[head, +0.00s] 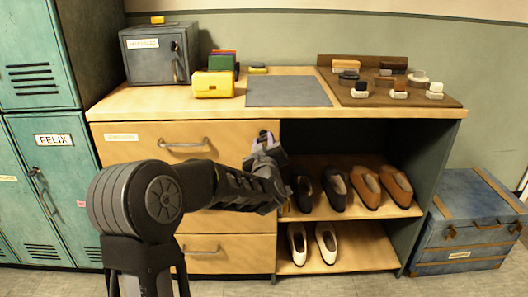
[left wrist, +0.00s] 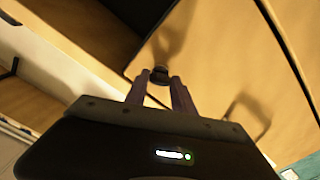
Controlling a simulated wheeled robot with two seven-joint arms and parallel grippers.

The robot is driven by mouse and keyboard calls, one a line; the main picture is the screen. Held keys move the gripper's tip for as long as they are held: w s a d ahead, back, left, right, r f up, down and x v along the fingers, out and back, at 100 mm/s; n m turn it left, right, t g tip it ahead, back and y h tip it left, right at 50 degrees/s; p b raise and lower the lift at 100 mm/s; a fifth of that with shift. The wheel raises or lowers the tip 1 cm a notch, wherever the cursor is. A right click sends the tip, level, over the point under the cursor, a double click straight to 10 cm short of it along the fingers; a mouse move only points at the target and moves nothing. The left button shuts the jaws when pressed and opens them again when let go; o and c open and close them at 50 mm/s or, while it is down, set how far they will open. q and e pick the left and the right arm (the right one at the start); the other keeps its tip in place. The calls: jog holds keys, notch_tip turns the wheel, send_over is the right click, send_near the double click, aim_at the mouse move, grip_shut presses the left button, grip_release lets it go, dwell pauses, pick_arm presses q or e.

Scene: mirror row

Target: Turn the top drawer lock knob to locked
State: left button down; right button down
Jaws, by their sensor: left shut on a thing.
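The top drawer (head: 140,146) is the upper wooden front on the left of the cabinet, and it looks closed. Its lock knob (left wrist: 160,74) is a small dark round piece at the drawer's upper right. In the left wrist view my left gripper (left wrist: 160,80) has its two fingers on either side of the knob, shut on it. In the head view the left gripper (head: 265,140) reaches the drawer's upper right corner, and its fingers mostly hide the knob. I cannot read which way the knob is turned. My right gripper is not in view.
The drawer handle (head: 184,143) is left of the gripper. Open shelves with shoes (head: 335,188) lie to the right. The cabinet top holds a grey mat (head: 288,91), a yellow box (head: 213,84), a small safe (head: 158,55) and a brown board with brushes (head: 435,98). A blue trunk (head: 470,225) stands right.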

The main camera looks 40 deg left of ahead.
pick_arm(q)
jog(key=n+b, duration=0.9)
jog(key=shift+f, duration=0.25)
jog(key=shift+n+b, duration=0.65)
jog(key=shift+n, duration=0.15)
jog(key=shift+r+n+b, duration=0.2)
jog(key=shift+n+b, duration=0.45)
jog(key=shift+n, duration=0.25)
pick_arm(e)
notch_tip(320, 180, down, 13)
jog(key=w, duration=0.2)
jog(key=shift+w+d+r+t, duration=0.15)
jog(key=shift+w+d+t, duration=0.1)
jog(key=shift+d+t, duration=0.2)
pick_arm(q)
jog(key=c, duration=1.1)
grip_release()
jog(key=shift+o, duration=0.2)
jog(key=shift+s+d, duration=0.1)
